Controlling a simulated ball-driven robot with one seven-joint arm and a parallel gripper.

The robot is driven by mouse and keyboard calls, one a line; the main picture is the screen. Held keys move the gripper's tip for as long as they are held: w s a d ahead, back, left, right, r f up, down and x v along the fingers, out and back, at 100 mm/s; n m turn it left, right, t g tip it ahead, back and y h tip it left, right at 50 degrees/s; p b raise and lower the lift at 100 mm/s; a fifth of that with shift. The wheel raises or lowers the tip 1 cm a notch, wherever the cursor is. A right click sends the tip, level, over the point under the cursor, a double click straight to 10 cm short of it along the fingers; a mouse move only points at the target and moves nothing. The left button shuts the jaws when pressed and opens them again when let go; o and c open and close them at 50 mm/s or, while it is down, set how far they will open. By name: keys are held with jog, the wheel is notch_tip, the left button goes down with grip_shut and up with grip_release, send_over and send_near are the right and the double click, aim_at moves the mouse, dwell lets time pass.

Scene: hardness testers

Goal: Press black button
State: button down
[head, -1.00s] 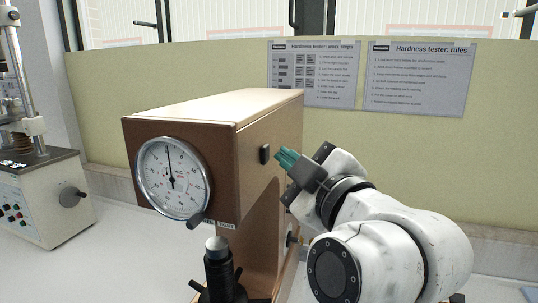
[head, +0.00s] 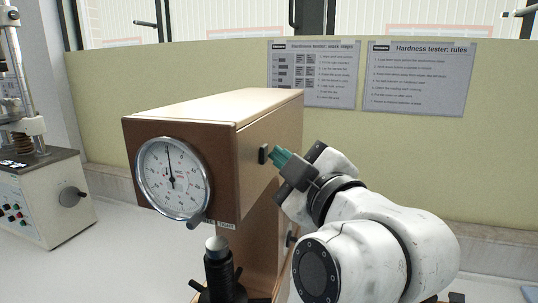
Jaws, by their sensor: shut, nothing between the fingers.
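The black button (head: 263,154) is a small dark upright rectangle on the right side wall of the brown hardness tester (head: 257,133). My gripper (head: 277,154) has teal fingertips and is shut and empty. It comes from the right, with its tips just to the right of the button at about its height. The tips are very close to the button; I cannot tell whether they touch it. The tester's front carries a round white dial gauge (head: 173,178) with a needle pointing up.
Another tester (head: 40,195) with a knob and small buttons stands at the left. A yellow-green panel (head: 195,72) with two instruction sheets (head: 315,72) is behind.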

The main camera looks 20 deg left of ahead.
dwell(0.3)
jog(key=shift+d, duration=0.65)
jog(key=d, duration=0.6)
jog(key=shift+s+p, duration=0.15)
jog(key=shift+p, duration=0.25)
jog(key=shift+d, duration=0.1)
jog(key=w+d+v, duration=0.1)
jog(key=v, duration=0.7)
jog(key=shift+s+d+r+p, duration=0.2)
jog(key=shift+r+p, duration=0.1)
jog(key=shift+p, duration=0.05)
